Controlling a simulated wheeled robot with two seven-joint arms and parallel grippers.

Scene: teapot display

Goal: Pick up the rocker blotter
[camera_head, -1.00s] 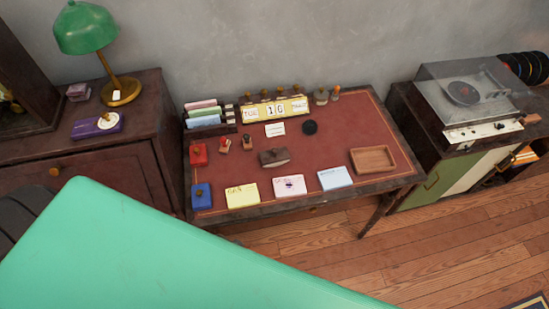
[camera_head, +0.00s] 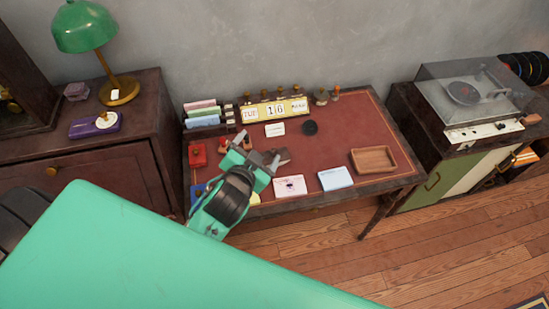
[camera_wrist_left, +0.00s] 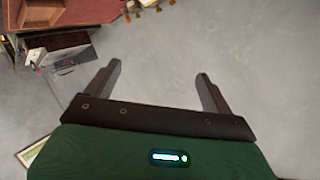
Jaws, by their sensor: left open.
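The dark brown-grey rocker blotter (camera_head: 284,155) lies on the red desk top (camera_head: 330,130), left of the middle. My left gripper partly covers it in the head view. My left gripper (camera_head: 261,151) is over the left part of the desk, just left of the blotter in the picture. Its fingers are apart and empty, as the left wrist view also shows (camera_wrist_left: 160,73). I cannot tell its height above the desk. The wrist view looks mostly at the grey wall, and I cannot make out the blotter there. My right gripper is not in view.
A calendar block (camera_head: 275,110), a black round item (camera_head: 310,127), a red box (camera_head: 197,154), pink (camera_head: 290,186) and blue (camera_head: 335,178) note pads and a wooden tray (camera_head: 373,159) surround the blotter. The desk is clear towards the right back.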

